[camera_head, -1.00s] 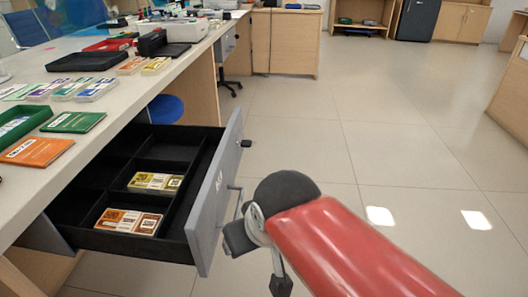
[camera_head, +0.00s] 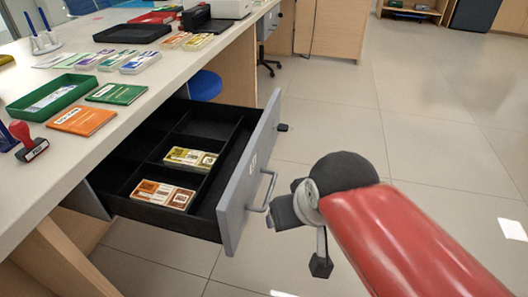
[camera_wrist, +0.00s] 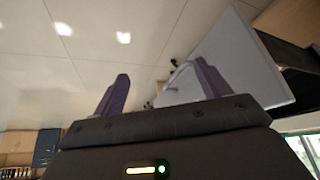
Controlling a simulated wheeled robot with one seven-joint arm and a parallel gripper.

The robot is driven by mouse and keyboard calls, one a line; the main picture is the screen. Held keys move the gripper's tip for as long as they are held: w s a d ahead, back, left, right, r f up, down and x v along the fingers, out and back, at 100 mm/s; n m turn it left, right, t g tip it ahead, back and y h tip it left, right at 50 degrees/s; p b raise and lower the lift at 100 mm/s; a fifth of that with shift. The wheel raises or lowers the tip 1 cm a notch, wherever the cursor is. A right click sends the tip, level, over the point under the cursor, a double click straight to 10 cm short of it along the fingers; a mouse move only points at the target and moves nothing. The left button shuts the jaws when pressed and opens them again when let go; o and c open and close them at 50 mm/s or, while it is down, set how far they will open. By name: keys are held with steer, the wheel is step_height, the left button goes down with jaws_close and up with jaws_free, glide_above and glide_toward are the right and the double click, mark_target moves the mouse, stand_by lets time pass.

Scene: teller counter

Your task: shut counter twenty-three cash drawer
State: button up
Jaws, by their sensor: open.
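The cash drawer (camera_head: 228,131) stands pulled out from under the counter, its grey front (camera_head: 250,176) facing right. Its small label is too blurred to read. Two banknote bundles, one yellowish (camera_head: 190,157) and one orange-brown (camera_head: 162,194), lie in separate black compartments. The silver bar handle (camera_head: 268,190) sticks out from the front; it also shows in the wrist view (camera_wrist: 172,82). My gripper (camera_wrist: 160,72) is open, its purple fingers apart, with the handle appearing near the right finger. Contact cannot be told. In the head view my arm is right of the drawer front, the fingertips unclear.
The counter top (camera_head: 95,135) carries a green tray (camera_head: 50,97), a red-handled stamp (camera_head: 28,142), orange (camera_head: 82,120) and green booklets (camera_head: 117,93) and several note bundles. A blue stool (camera_head: 205,86) stands behind the drawer. The tiled floor to the right is clear.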

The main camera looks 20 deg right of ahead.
steer(key=shift+c, duration=1.2)
steer(key=shift+w+r, duration=0.25)
steer(key=shift+w, duration=0.05)
steer(key=shift+c, duration=1.2)
steer(key=w+r+m, duration=0.1)
steer(key=w, duration=0.1)
steer(key=w+d+r+m+g+y, duration=0.1)
steer(key=w, duration=0.1)
steer(key=w+d+r+y+b, duration=0.1)
steer(key=w, duration=0.1)
steer(key=shift+w+r+m+g, duration=0.3)
steer(key=shift+m+g, duration=0.1)
steer(key=c, duration=0.7)
steer(key=w+d, duration=0.1)
steer(key=w, duration=0.1)
steer(key=w+d+r+m+y, duration=0.1)
steer(key=w, duration=0.1)
steer(key=w+d+r+y, duration=0.1)
steer(key=w, duration=0.1)
steer(key=shift+w+d+r+m+b, duration=0.1)
steer(key=shift+d+r+m+b, duration=0.15)
steer(key=shift+m+b, duration=0.1)
jaws_close()
steer(key=w+d+r+m+t+y+b, duration=0.15)
steer(key=w+d+y, duration=0.25)
steer(key=w+d, duration=0.65)
glide_toward(272, 123)
steer(key=shift+g, duration=0.25)
steer(key=shift+w+x, duration=0.2)
steer(key=shift+x, duration=2.7)
